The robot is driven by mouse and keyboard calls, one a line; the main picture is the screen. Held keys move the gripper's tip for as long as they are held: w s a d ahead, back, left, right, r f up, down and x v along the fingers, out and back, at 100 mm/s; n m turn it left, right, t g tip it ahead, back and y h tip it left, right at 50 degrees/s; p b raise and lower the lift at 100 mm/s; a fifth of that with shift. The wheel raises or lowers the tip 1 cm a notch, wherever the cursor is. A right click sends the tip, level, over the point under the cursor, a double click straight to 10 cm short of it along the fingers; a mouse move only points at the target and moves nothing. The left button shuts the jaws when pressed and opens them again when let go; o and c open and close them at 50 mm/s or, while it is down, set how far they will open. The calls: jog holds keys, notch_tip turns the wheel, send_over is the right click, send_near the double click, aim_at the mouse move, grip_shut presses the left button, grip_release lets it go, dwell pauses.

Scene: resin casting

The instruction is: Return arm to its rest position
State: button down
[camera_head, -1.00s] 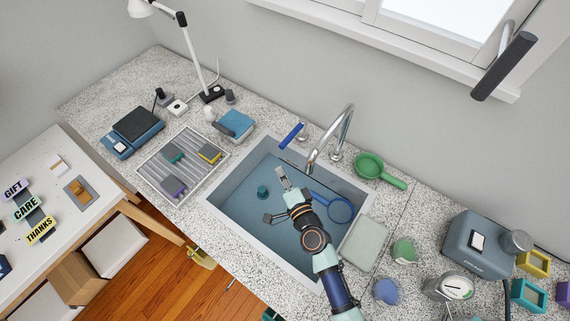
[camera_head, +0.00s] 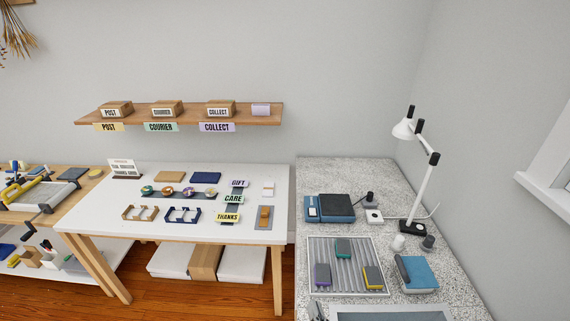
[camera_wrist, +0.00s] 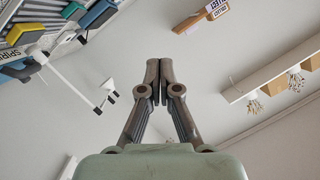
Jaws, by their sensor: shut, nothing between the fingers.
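My gripper (camera_wrist: 160,85) is in the middle of the wrist view. Its two grey fingers meet at the tips with nothing between them. Behind the fingers I see plain wall, so they touch nothing there. In the head view most of my arm is out of the picture. A small grey shape at the bottom edge by the sink (camera_head: 400,315) may be part of it, but I cannot tell.
The speckled counter carries a ridged tray (camera_head: 346,288) with several coloured blocks, a blue scale (camera_head: 330,207), a lamp (camera_head: 428,190) and a blue sponge-like block (camera_head: 420,272). A white table (camera_head: 180,227) stands left. Wall shelf (camera_head: 180,114) is above it.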

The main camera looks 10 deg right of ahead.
jog(key=s+a+r+n+g+p, duration=0.25)
jog(key=s+a+r+n, duration=0.55)
jog(key=a, duration=0.4)
notch_tip(320, 180, up, 24)
jog(key=w+d+m+p, duration=0.1)
jog(key=p, duration=2.2)
jog(key=shift+m, duration=0.3)
jog(key=shift+f+g, duration=0.15)
jog(key=shift+g, duration=0.1)
